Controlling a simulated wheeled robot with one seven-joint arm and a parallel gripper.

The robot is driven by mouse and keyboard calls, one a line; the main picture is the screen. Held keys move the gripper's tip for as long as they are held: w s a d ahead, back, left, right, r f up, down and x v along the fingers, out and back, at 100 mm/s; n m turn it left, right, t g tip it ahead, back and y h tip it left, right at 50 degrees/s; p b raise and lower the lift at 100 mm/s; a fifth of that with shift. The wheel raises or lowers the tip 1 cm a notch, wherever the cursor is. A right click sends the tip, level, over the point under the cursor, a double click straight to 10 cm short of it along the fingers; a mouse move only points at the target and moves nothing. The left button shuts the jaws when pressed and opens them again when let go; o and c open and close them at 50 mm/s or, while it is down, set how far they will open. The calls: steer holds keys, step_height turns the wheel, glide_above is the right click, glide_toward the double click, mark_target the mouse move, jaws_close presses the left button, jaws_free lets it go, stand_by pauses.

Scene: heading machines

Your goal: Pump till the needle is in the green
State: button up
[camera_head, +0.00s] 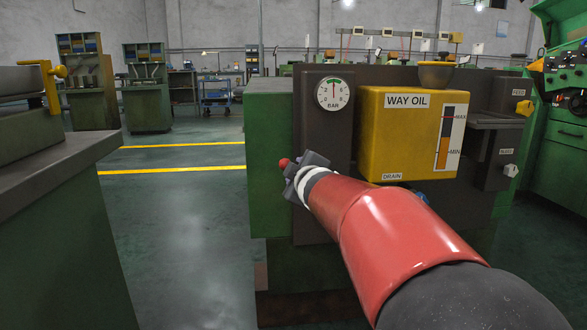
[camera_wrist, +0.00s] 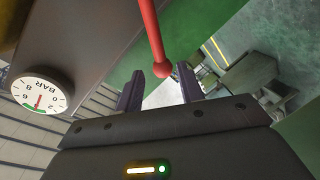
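The round white BAR gauge (camera_head: 333,93) is on the dark panel left of the yellow tank. It has a green arc at its top, and its needle appears to point up at that arc. The gauge also shows, turned over, in the wrist view (camera_wrist: 42,92). A red lever with a ball end (camera_wrist: 155,35) reaches down toward my gripper (camera_wrist: 161,76). Its red tip also shows in the head view (camera_head: 283,162), beside my gripper (camera_head: 288,170). My fingers are open, one on each side of the ball, with visible gaps. Most of the lever is hidden in the head view.
The yellow WAY OIL tank (camera_head: 405,135) with a sight level stands behind my arm. Knobs marked FEED (camera_head: 524,107) and BLEED (camera_head: 511,170) are at its right. A grey-topped machine (camera_head: 45,150) stands at left. The floor (camera_head: 185,220) between is clear.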

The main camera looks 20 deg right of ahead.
steer(key=v, duration=0.3)
steer(key=shift+s+a, duration=0.1)
steer(key=shift+s, duration=0.15)
stand_by(0.9)
